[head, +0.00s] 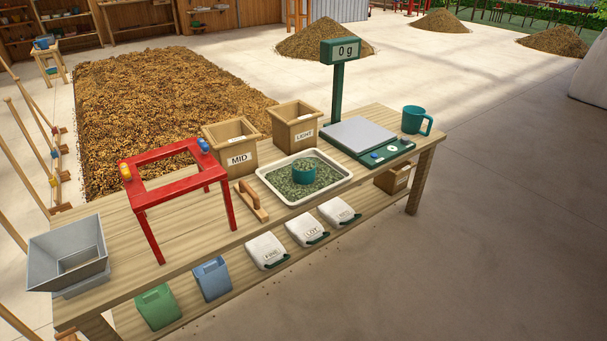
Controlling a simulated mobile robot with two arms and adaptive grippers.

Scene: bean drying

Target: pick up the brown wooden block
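A small brown wooden block (257,213) lies on the tabletop in the head view, between the red stand and the white tray. A raised wooden piece, like a handle, shows at its upper left end. It lies at a slant, and nothing visible rests on it. Neither of my grippers shows in this view, so their places relative to the block cannot be told.
The wooden table (190,250) also holds a red stand (160,152), a grey hopper (68,255), MID (232,143) and LIGHT (296,125) bins, a white tray (337,180), a scale (360,138) and a teal mug (413,121). Several bags sit on the lower shelf.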

